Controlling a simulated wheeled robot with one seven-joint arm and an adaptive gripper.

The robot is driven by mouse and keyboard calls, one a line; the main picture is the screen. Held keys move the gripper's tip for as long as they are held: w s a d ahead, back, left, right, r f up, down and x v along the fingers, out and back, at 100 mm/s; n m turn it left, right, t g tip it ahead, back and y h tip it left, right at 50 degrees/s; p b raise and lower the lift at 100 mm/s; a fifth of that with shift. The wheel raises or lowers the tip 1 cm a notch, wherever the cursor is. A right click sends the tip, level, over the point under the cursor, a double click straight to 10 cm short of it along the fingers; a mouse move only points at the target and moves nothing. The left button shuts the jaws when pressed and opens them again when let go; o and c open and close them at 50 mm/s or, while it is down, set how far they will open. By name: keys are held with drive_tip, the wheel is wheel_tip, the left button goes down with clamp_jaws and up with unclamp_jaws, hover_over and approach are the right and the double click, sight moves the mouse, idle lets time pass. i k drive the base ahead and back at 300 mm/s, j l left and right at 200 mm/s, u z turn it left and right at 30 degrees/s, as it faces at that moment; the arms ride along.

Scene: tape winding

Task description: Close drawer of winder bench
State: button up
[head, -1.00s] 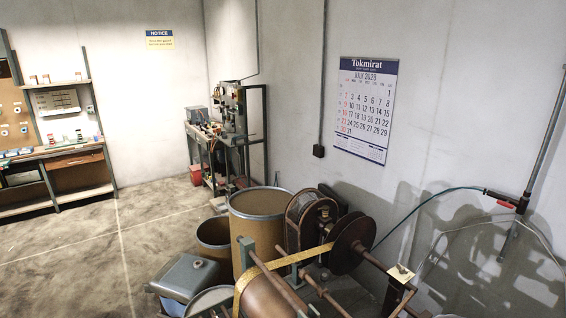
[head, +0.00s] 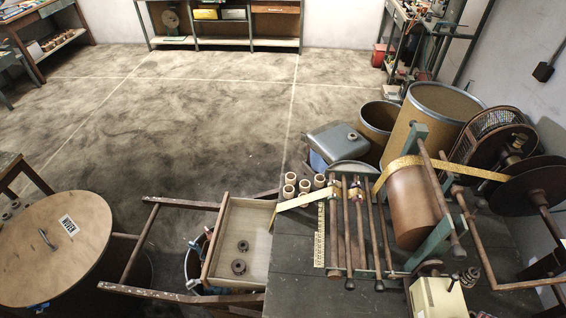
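The winder bench (head: 300,266) has a dark top and stands at the lower middle of the head view. Its drawer (head: 264,216) is open, pulled out toward the left from the bench's left side. The drawer is a light, shallow wooden tray with two dark round parts (head: 240,267) lying inside. A pale strip (head: 302,201) on the bench reaches over the drawer's right edge. The drawer's front handle cannot be made out. My gripper is not in view.
A brown wooden frame (head: 134,246) runs around the drawer's outer side. A dark bin (head: 194,262) sits partly under the drawer. Rollers (head: 413,205) and drums crowd the right. The floor beyond is clear.

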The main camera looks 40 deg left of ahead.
sight(239, 219)
drive_tip(key=k+j+u, duration=0.4)
drive_tip(key=j, duration=0.2)
drive_tip(key=k+j+u, duration=0.15)
drive_tip(key=j, duration=0.2)
drive_tip(key=k+j+u, duration=0.4)
drive_tip(key=j, duration=0.35)
drive_tip(key=k+j+u, duration=0.2)
drive_tip(key=j, duration=0.2)
drive_tip(key=i+j, duration=0.75)
drive_tip(key=i, duration=0.1)
